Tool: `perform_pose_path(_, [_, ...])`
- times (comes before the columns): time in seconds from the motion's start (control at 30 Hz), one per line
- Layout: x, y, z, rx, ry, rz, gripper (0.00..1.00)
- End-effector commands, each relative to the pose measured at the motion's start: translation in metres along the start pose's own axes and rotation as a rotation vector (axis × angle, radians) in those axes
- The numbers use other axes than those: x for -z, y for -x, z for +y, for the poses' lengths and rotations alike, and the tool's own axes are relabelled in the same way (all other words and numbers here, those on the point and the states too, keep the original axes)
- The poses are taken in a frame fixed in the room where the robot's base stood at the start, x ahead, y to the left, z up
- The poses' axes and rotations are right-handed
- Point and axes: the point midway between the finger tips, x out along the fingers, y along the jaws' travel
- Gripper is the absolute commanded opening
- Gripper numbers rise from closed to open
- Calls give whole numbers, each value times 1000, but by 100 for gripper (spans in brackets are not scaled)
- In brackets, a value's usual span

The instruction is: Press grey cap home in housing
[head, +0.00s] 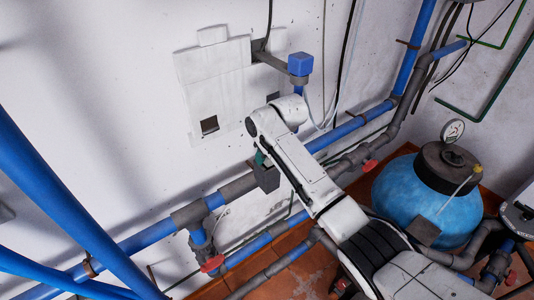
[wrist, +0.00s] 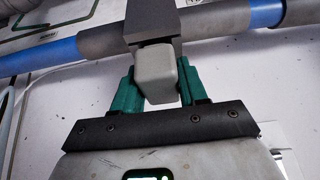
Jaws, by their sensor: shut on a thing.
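The grey cap (wrist: 155,80) is a light grey, rounded block in the middle of the wrist view. My gripper (wrist: 156,64) has two green fingers, one on each side of the cap, and is shut on it. The dark grey housing (wrist: 152,20) lies just beyond. The cap's far end is at the housing's mouth, and how deep it sits I cannot tell. In the head view my gripper (head: 260,157) shows as a bit of green above the dark housing (head: 267,178) near the wall. The cap is hidden there.
Blue and grey pipes (head: 235,187) run along the wall by the housing. A blue tank (head: 405,203) with a gauge (head: 453,130) stands at right. A white wall box (head: 215,90) is above. Large blue pipes (head: 60,200) cross the left side.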

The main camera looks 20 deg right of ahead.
Motion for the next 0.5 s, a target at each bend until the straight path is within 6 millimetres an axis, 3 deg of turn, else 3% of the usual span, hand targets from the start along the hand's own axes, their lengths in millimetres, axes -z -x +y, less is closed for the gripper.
perform_pose_path(0.4, [-2, -4, 0, 0, 0, 0, 21])
perform_pose_path(0.43, [-2, -4, 0, 0, 0, 0, 44])
perform_pose_path(0.5, [-2, -4, 0, 0, 0, 0, 51])
